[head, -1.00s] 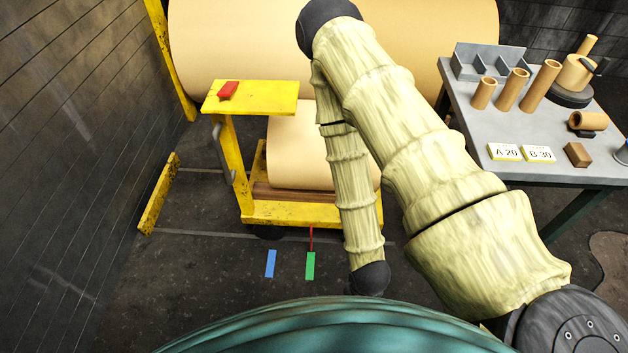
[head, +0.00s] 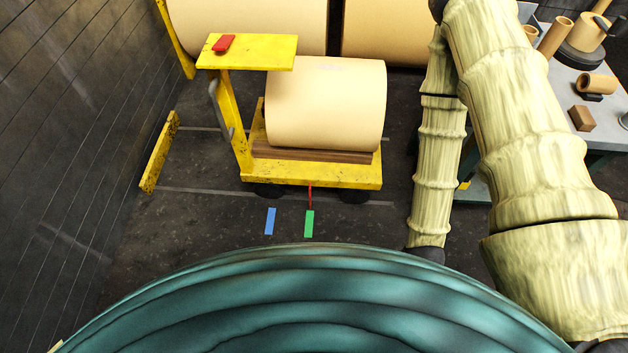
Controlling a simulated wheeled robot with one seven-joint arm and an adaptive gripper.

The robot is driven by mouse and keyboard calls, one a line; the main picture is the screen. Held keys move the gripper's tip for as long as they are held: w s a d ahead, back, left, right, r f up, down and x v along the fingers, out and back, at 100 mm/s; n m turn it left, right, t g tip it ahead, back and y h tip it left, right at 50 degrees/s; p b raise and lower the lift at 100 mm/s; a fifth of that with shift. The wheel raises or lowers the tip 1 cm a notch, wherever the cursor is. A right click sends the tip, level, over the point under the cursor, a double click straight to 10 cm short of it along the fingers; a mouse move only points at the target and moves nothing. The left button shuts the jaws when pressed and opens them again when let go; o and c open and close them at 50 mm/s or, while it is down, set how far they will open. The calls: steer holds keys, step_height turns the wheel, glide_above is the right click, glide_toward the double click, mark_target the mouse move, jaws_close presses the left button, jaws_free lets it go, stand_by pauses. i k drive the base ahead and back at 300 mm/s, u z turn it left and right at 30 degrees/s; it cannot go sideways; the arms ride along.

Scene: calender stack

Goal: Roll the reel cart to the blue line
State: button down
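The reel cart (head: 316,176) is a yellow frame on dark wheels, with a raised yellow shelf (head: 270,53) at its left. A tan paper reel (head: 327,105) lies on it against a brown wooden strip. A grey handle (head: 218,110) is on the cart's left post. A thin red pointer (head: 310,197) hangs from the cart's front edge and lines up with the green line (head: 309,224). The blue line (head: 270,221) is on the floor to the left of the green one. My arm is to the right of the cart; my gripper is out of view.
A dark wall is at the left, with a low yellow rail (head: 161,150) before it. Large tan rolls (head: 250,22) stand behind the cart. A grey table (head: 600,133) with tubes is at the right. The floor between rail and cart is clear.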

mark_target(319, 120)
steer(key=z, duration=0.5)
steer(key=k, duration=1.15)
steer(key=u, duration=0.45)
steer(key=i, duration=0.75)
steer(key=u, duration=0.55)
steer(key=i, duration=0.5)
steer(key=z, duration=0.05)
